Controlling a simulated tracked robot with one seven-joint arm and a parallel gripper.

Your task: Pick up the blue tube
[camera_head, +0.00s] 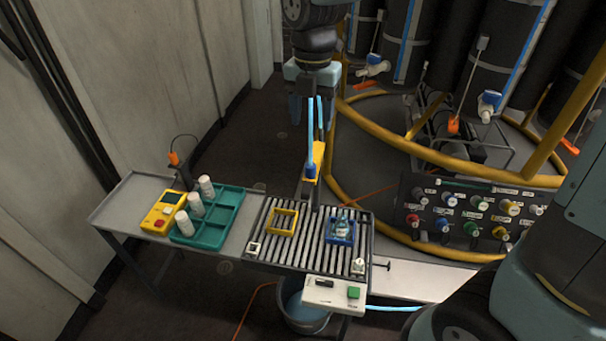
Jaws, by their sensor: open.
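My gripper (311,118) hangs at the top middle, pointing down with its jaws open. Two light-blue upright tube lengths (310,130) stand behind or between the jaws, and their upper ends are near the gripper body. I cannot tell whether the fingers touch them. Their lower ends meet a yellow bracket with a blue part (316,160) on a post at the back of the roller conveyor (300,258). Another light-blue tube (395,308) runs right from the control box. The small blue bin (352,237) on the rollers holds small bluish items, too small to make out.
A yellow frame (273,233) sits on the rollers. To the left are a teal tray (225,222) with several white cylinders and a yellow device (158,217). A control box (334,294) is at the front. A yellow rail (440,160) and knob panel (460,212) stand right.

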